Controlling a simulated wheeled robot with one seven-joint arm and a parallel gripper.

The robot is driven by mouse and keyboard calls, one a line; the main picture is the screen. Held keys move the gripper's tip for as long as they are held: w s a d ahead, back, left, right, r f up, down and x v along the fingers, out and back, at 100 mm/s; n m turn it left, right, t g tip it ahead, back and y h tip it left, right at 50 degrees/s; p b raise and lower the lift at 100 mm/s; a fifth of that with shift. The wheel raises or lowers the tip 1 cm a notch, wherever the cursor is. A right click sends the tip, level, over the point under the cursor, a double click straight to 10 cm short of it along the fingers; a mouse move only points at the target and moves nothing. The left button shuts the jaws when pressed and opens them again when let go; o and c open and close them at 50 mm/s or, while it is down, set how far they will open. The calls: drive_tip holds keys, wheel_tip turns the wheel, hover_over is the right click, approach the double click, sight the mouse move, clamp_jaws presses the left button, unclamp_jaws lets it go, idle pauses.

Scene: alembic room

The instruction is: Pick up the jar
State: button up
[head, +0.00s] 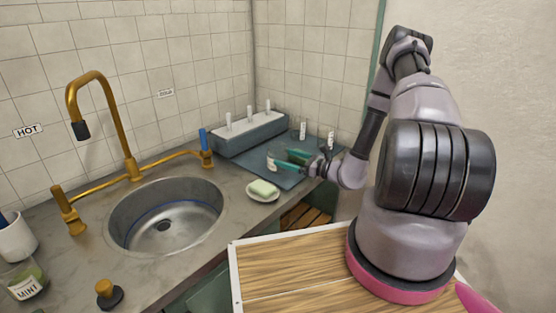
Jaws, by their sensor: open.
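My gripper (283,160) reaches in from the right, low over the blue-grey mat (258,172) at the back corner of the counter. Its teal fingers point left and are open. A small, pale, glassy jar-like thing (272,163) with a light label shows at the fingertips. It is too small to tell whether it stands between the fingers or just beyond them, or whether they touch it. A glass jar labelled MINT (27,286), with green contents, stands at the lower left, far from my gripper.
A grey block with white pegs (248,132) stands behind the mat. Two small white-labelled items (303,131) (331,138) stand near the gripper. A soap dish (262,192), sink (165,222) and brass tap (108,115) lie left. A black-based brass knob (108,292) is at front.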

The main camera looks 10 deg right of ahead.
sight(272, 153)
drive_tip(key=x, duration=0.6)
drive_tip(key=shift+w+a, duration=0.15)
drive_tip(key=shift+w, duration=0.05)
drive_tip(key=c, duration=1.3)
wheel_tip(272, 153, up, 9)
drive_tip(key=shift+c, duration=0.2)
drive_tip(key=w+d+m+t+h, duration=0.3)
drive_tip(key=d+m+t+h, duration=0.2)
drive_tip(key=d+m+h, duration=0.4)
drive_tip(key=d+h, duration=0.1)
drive_tip(key=h, duration=0.3)
drive_tip(key=shift+d+t, duration=0.35)
drive_tip(key=shift+t, duration=0.05)
drive_tip(key=shift+w, duration=0.1)
